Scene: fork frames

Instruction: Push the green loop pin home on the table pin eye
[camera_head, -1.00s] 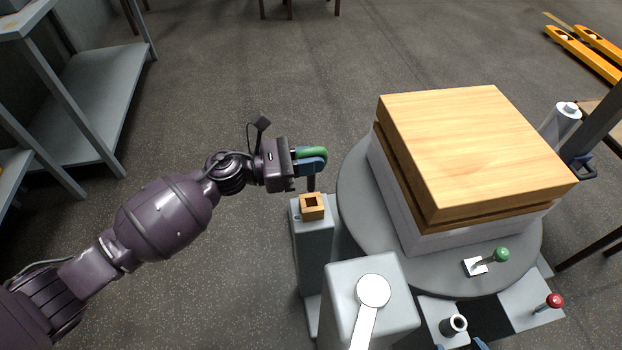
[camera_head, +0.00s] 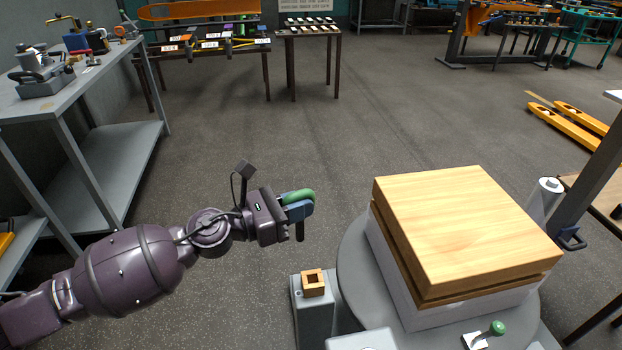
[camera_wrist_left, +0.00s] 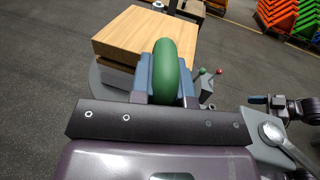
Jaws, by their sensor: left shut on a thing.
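The green loop pin has a green loop (camera_head: 299,196) and a dark shank (camera_head: 300,230) that hangs down. My left gripper (camera_head: 297,211) is shut on it below the loop; its blue fingers flank the green loop in the left wrist view (camera_wrist_left: 167,72). The table pin eye looks to be the tan square block (camera_head: 313,283) with a square hole, on a grey post. The shank is clear of the eye, above it and slightly left in the head view. My right gripper is outside the head view; a dark arm part at the right of the wrist view may be its own.
A round grey turntable (camera_head: 352,262) carries a white and wooden stack (camera_head: 465,230) to the right of the eye. A green-knobbed lever (camera_head: 497,328) stands at its front. A grey bench (camera_head: 60,95) is at the left. Open floor lies behind the gripper.

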